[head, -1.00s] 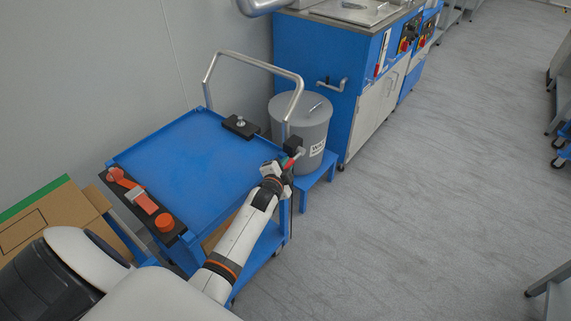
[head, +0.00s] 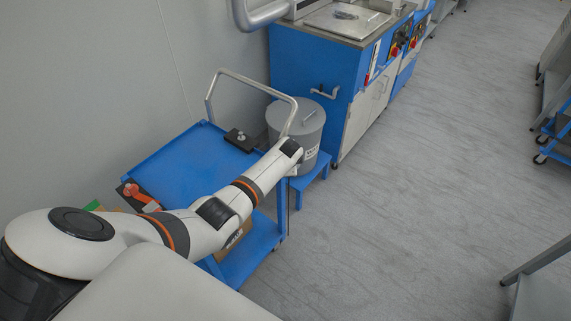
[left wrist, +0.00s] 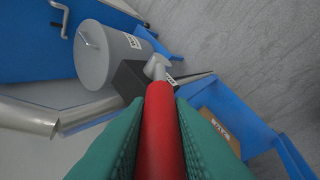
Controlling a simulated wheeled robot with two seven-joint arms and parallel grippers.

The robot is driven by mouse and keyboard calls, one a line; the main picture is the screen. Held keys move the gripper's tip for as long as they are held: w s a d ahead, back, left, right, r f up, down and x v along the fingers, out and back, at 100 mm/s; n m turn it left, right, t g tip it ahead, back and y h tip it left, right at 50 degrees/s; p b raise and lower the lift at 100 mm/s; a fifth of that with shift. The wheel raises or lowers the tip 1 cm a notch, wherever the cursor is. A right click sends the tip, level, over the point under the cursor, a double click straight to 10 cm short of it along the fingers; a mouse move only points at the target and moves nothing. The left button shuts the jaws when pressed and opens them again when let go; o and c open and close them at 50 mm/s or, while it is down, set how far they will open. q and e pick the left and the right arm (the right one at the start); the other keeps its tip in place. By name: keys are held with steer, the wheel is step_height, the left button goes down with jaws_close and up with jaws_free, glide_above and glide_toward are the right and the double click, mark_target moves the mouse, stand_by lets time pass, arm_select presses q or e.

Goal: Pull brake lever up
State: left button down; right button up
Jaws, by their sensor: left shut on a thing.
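The brake lever has a red grip (left wrist: 160,128), a grey metal end (left wrist: 157,68) and a black mounting block (left wrist: 131,79), all in the left wrist view. My left gripper (left wrist: 158,106) has green finger pads pressed on both sides of the red grip. In the head view my left arm reaches across the right side of the blue cart (head: 176,157). My wrist hides the lever and the fingertips there. The cart's bent metal push handle (head: 252,82) rises at the far end. My right gripper is not in view.
A grey lidded bin (head: 290,122) stands on a blue stand (head: 313,172) just beyond the lever. A blue machine cabinet (head: 308,77) is behind it. A black block with a knob (head: 240,139) sits on the cart top. Open floor (head: 420,180) lies to the right.

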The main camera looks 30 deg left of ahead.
arm_select(q)
steer(key=shift+w+r+g+b, duration=0.45)
steer(key=shift+w+g+b, duration=0.15)
steer(key=shift+g, duration=0.3)
steer(key=shift+r, duration=0.1)
steer(key=c, duration=1.3)
jaws_free()
steer(key=shift+w+d, duration=0.1)
steer(key=shift+w, duration=0.05)
steer(key=shift+d+r+p, duration=0.1)
steer(key=shift+r+p, duration=0.25)
steer(key=shift+r, duration=0.05)
steer(key=p+v, duration=0.2)
steer(key=v, duration=0.9)
steer(key=shift+f, duration=0.1)
